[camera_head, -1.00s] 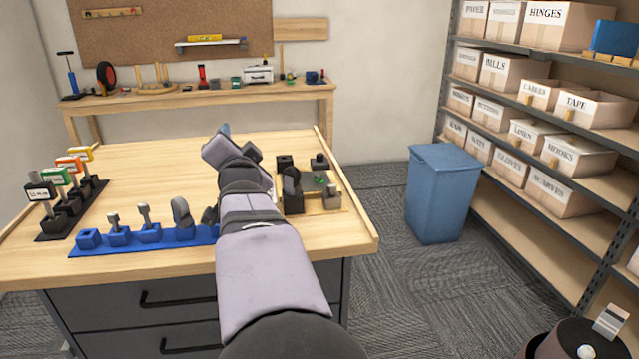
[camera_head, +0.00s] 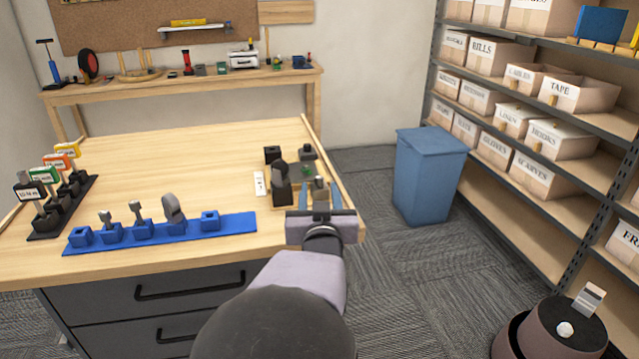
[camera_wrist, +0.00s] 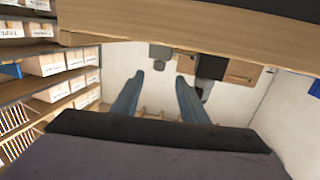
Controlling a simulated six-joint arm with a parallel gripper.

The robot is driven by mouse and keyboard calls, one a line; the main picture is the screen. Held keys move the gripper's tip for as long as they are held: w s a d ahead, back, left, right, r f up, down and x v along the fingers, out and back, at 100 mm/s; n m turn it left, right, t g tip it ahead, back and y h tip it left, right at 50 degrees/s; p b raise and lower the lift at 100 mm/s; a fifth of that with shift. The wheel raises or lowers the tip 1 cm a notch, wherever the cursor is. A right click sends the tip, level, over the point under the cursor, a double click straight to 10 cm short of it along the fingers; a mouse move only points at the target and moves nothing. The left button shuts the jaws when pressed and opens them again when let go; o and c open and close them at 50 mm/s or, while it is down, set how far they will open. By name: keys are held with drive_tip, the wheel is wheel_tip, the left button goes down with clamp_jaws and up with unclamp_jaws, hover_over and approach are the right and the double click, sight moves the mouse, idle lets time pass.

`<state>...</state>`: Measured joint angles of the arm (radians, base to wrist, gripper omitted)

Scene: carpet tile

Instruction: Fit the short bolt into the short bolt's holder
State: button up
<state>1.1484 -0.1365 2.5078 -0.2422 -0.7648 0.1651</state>
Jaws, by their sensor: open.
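My gripper (camera_head: 321,192) is open and empty at the right front of the table, its blue fingers pointing away towards a small wooden tray (camera_head: 290,208). A grey block-like piece (camera_head: 320,184) shows between the fingers in the head view; in the wrist view a grey piece (camera_wrist: 160,52) lies beyond the fingertips. Whether it is the short bolt I cannot tell. A blue rack (camera_head: 185,233) holds a lower grey bolt (camera_head: 105,217), a taller grey bolt (camera_head: 136,208) and a large rounded grey piece (camera_head: 172,207). Its end holders, left (camera_head: 80,236) and right (camera_head: 210,219), look empty.
A dark rack (camera_head: 45,225) with coloured labels stands at the left. Dark blocks (camera_head: 272,154) and a tall dark piece (camera_head: 281,185) stand close to my gripper's left. A white switch-like plate (camera_head: 260,184) lies nearby. The table's middle is clear. A blue bin (camera_head: 428,175) stands right.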

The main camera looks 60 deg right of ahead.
sight(320, 180)
drive_tip(key=shift+p+x, duration=0.45)
drive_tip(key=shift+x, duration=3.25)
drive_tip(key=shift+s+d+f, duration=0.1)
drive_tip(key=shift+s, duration=0.05)
drive_tip(key=shift+c, duration=0.2)
clamp_jaws()
